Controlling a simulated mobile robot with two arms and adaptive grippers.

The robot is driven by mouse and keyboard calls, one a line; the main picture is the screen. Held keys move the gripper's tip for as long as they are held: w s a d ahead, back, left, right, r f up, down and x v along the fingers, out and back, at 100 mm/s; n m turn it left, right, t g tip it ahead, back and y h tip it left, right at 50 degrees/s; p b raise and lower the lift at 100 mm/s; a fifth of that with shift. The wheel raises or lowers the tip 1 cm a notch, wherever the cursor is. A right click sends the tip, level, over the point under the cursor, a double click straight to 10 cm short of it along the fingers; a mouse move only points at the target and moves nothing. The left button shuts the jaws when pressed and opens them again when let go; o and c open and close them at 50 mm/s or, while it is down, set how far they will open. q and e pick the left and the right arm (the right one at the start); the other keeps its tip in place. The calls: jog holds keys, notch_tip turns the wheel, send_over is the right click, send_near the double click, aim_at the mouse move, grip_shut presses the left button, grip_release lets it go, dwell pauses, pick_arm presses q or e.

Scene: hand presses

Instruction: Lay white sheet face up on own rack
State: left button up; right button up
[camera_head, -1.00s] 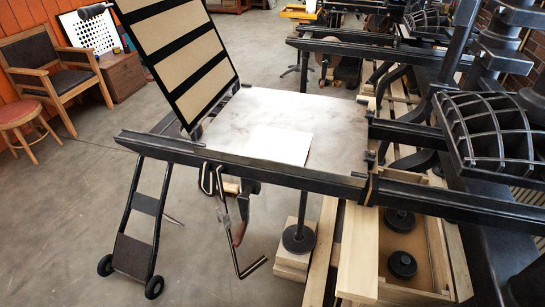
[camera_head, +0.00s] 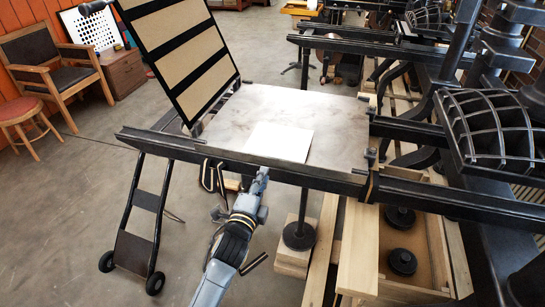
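The white sheet (camera_head: 280,142) lies flat on the grey bed plate (camera_head: 340,120) of the hand press, close to the front rail. Which face is up I cannot tell. My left gripper (camera_head: 262,172) has its tip at the front rail, just below the sheet's near edge. Its fingers are small and partly against the dark rail, so their opening is unclear. A gap separates it from the sheet, and nothing shows held in it. My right gripper is out of view. I cannot make out a rack for the sheet.
The black-framed tympan (camera_head: 185,55) stands raised at the plate's left. The dark front rail (camera_head: 310,174) runs across between my arm and the plate. A wooden drawer (camera_head: 435,240) with black round weights is at the right. Open floor lies at the left.

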aim_at(272, 158)
pick_arm(q)
jog(key=b+x, duration=0.2)
jog(key=x, duration=0.2)
jog(key=b+x, duration=0.2)
jog(key=x, duration=0.2)
jog(key=shift+d+f, duration=0.1)
jog(key=shift+f, duration=0.15)
jog(key=shift+w+d+r+b, duration=0.1)
jog(key=shift+w+d+b, duration=0.05)
jog(key=shift+w+b, duration=0.5)
jog(key=shift+c, duration=0.4)
grip_shut()
